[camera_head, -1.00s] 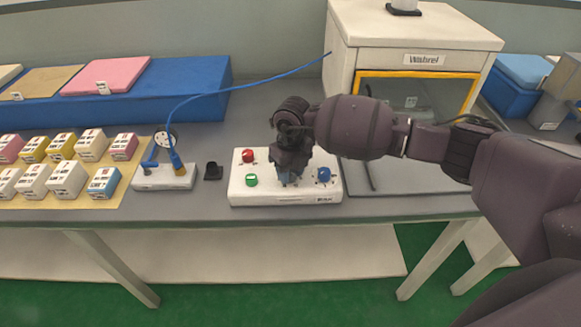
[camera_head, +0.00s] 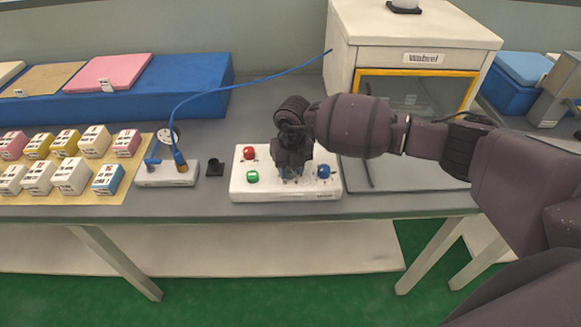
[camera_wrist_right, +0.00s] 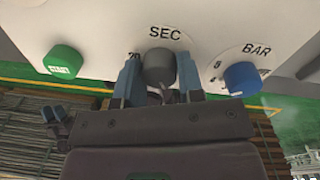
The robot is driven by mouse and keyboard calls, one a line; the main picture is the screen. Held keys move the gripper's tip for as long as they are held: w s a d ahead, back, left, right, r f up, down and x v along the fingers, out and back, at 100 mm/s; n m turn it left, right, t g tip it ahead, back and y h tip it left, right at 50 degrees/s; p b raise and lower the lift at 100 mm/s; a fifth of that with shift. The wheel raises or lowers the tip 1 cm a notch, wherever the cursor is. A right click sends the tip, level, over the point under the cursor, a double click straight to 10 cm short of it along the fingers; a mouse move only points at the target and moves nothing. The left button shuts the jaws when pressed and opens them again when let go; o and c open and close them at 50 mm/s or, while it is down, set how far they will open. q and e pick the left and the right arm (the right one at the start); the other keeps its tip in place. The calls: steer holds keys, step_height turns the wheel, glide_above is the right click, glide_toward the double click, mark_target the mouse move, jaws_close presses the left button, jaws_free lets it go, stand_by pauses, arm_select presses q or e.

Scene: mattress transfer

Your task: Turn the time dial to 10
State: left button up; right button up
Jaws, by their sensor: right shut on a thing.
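The white control box (camera_head: 240,192) stands on the grey table, with a red button (camera_head: 249,153), a green button (camera_head: 252,176) and a blue dial (camera_head: 323,172). In the right wrist view, the dark grey time dial (camera_wrist_right: 159,66), under the label SEC, sits between the two fingers of my right gripper (camera_wrist_right: 160,78). The gripper is shut on this dial. The green button (camera_wrist_right: 64,60) is to its left and the blue dial (camera_wrist_right: 242,77), marked BAR, to its right. Most of the dial's scale is hidden by the fingers. My left gripper is not in view.
A white cabinet (camera_head: 415,30) with a yellow-framed door stands behind and right of the box. A power strip (camera_head: 165,176) with a blue cable is to the left. Several small boxes sit on a tan mat (camera_head: 110,197) farther left.

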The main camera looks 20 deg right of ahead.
steer(key=o, duration=0.9)
steer(key=shift+o, duration=0.2)
steer(key=shift+r, duration=0.1)
step_height(320, 180, up, 11)
steer(key=shift+d, duration=0.25)
